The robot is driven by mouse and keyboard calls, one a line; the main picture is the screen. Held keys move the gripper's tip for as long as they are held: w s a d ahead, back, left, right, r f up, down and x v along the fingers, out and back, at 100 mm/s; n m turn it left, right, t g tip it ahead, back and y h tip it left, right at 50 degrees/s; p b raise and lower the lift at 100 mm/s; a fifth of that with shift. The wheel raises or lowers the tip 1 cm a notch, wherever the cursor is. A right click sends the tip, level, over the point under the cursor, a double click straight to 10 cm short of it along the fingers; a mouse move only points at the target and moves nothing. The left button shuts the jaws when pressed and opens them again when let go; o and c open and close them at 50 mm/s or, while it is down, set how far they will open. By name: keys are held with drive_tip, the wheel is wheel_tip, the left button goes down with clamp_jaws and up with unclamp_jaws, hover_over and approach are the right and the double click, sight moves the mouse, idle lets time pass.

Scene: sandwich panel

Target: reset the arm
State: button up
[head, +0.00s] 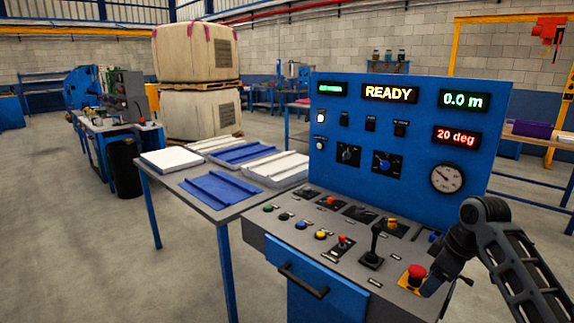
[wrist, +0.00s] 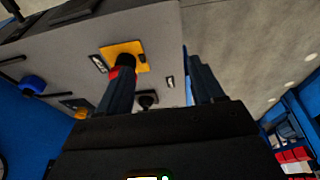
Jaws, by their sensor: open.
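My arm (head: 512,262) comes in from the right edge of the head view and bends down over the right end of the blue control console (head: 400,130). My gripper (head: 447,286) points down at the console's right end, close beside the red mushroom button (head: 416,271) on its yellow plate. In the wrist view my gripper (wrist: 160,66) has its two fingers spread, with nothing seen between them. The left finger partly covers the red button there, with the yellow plate (wrist: 126,50) behind it. I cannot tell whether the finger touches the button.
The grey console deck (head: 262,240) carries a black joystick (head: 374,243) and several coloured buttons. The display reads READY (head: 389,93), 0.0 m and 20 deg. A table (head: 225,210) with white and blue panels stands left of it. Open concrete floor (head: 70,240) lies further left.

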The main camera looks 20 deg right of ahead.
drive_tip(key=w+a+f+t, duration=0.1)
drive_tip(key=w+a+f, duration=0.1)
drive_tip(key=a, duration=0.4)
drive_tip(key=w+a+f+t, duration=0.2)
drive_tip(key=a+f, duration=0.1)
drive_tip(key=a, duration=0.4)
drive_tip(key=s+a+f+m+t, duration=0.2)
drive_tip(key=s+a, duration=0.3)
drive_tip(key=a, duration=0.5)
drive_tip(key=s+a+f+m+t, duration=0.2)
drive_tip(key=s+a+m, duration=0.15)
drive_tip(key=a, duration=0.65)
drive_tip(key=s+a+r+m+t+h, duration=0.1)
drive_tip(key=s+r, duration=0.1)
drive_tip(key=s, duration=0.7)
drive_tip(key=s+a+r+t, duration=0.1)
drive_tip(key=s+a+r, duration=0.1)
drive_tip(key=s, duration=0.8)
drive_tip(key=s+d+r+n+t, duration=0.2)
drive_tip(key=s+d+r, duration=0.1)
drive_tip(key=s+r, duration=0.9)
drive_tip(key=shift+s+d+t, duration=0.25)
drive_tip(key=shift+d+t, duration=0.15)
drive_tip(key=shift+c, duration=0.4)
